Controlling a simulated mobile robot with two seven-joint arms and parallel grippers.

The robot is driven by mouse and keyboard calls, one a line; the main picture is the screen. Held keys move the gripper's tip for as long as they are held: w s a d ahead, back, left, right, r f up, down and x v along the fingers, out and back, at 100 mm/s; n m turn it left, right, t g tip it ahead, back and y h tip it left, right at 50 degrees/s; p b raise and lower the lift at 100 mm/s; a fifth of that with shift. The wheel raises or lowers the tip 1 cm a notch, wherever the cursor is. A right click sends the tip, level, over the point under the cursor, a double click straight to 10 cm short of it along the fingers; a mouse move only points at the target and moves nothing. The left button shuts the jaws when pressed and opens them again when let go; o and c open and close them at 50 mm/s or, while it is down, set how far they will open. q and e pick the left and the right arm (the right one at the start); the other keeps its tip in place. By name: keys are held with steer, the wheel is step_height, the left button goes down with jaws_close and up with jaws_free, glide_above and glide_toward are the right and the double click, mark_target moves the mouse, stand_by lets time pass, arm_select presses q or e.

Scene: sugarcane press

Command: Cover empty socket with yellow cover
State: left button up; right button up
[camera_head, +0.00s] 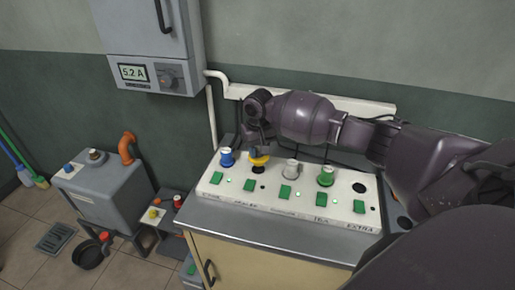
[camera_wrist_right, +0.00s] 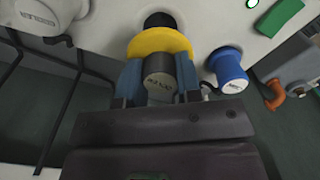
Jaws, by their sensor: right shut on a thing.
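The yellow cover (camera_head: 260,160) is a yellow disc with a dark grey lettered knob; it also shows in the wrist view (camera_wrist_right: 160,42). My right gripper (camera_head: 255,148) is shut on its knob, with one finger on each side in the wrist view (camera_wrist_right: 159,82). The cover is close to a dark round empty socket (camera_head: 258,170) in the white panel (camera_head: 235,198), between the blue and grey plugs. A dark opening (camera_wrist_right: 160,19) shows just past the disc in the wrist view. Whether the cover touches the panel I cannot tell. My left gripper is out of view.
A blue plug (camera_head: 227,158), a grey plug (camera_head: 291,168) and a green plug (camera_head: 326,176) stand in the panel. Another dark socket (camera_head: 359,188) is open at its right end, labelled EXTRA. Green switches line the panel front.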

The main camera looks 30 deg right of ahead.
mark_target(259, 158)
step_height(259, 158, down, 3)
steer(key=shift+b, duration=0.9)
steer(key=shift+f, duration=0.35)
steer(key=shift+b, duration=0.3)
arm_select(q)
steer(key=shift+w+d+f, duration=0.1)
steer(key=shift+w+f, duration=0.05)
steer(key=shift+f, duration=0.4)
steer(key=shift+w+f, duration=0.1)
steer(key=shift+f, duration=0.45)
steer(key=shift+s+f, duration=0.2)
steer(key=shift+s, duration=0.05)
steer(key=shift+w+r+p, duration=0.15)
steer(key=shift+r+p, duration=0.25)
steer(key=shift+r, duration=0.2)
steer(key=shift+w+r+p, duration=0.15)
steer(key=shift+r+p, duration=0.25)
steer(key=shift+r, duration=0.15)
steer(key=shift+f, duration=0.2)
arm_select(e)
steer(key=shift+f, duration=0.6)
steer(key=o, duration=0.6)
